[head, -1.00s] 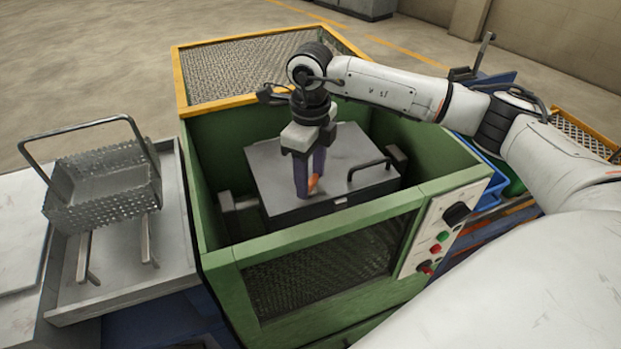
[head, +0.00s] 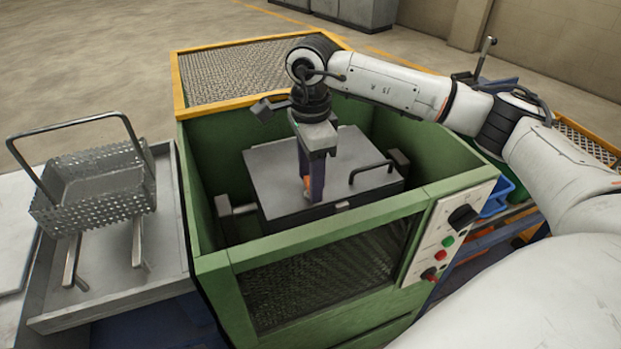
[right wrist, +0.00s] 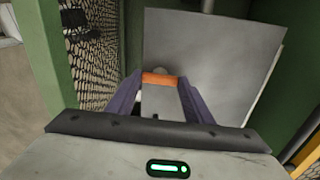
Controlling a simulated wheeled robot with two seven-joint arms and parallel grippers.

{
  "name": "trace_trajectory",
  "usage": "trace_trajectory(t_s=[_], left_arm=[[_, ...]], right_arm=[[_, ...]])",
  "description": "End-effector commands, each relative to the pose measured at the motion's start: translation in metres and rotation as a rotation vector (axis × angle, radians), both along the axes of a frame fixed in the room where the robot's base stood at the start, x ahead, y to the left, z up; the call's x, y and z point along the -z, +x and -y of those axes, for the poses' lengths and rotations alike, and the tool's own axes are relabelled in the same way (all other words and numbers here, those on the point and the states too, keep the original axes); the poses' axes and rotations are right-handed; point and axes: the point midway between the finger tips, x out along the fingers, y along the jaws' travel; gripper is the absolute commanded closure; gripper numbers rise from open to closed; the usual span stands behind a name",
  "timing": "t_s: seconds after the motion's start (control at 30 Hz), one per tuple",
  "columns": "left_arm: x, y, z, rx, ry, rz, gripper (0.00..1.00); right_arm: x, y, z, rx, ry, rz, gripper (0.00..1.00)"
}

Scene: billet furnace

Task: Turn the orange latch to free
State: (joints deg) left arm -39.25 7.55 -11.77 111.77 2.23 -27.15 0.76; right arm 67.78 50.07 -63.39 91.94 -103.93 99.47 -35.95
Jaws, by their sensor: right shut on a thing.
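The orange latch (head: 307,184) is a small orange piece on the front part of a grey lid (head: 270,180) inside the green housing. It also shows in the right wrist view as an orange bar (right wrist: 159,79) between the fingers. My right gripper (head: 310,188) points down over the lid and is shut on the latch, its dark purple fingers on both sides of it. The fingers hide part of the latch. The grey lid is closed and carries a black handle (head: 373,170) on its right. My left gripper is not in view.
The green housing walls (head: 330,228) surround the lid closely. A control panel (head: 447,232) with a knob and buttons is at the front right. A perforated metal basket (head: 95,190) stands on a tray at the left. Mesh with a yellow frame (head: 185,110) is behind.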

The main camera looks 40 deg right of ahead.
Motion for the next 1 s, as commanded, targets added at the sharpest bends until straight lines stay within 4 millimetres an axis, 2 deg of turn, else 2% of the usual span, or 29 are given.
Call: trace_trajectory(t_s=[0.3,0.7,0.73,0.8,1.0], left_arm=[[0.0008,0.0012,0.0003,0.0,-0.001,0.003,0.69],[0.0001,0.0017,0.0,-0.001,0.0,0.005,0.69],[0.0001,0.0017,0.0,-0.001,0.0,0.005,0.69],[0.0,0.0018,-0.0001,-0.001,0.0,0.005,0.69],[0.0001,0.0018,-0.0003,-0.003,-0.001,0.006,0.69]], right_arm=[[-0.0019,0.0012,-0.0007,-0.067,0.002,0.006,0.76],[-0.0021,0.0012,-0.0008,-0.073,0.002,0.006,0.76],[-0.0021,0.0012,-0.0009,-0.073,0.002,0.006,0.48],[-0.0019,0.0011,-0.0008,-0.072,0.002,0.005,0.36],[-0.0009,0.0006,-0.0006,-0.071,0.001,0.002,0.34]])
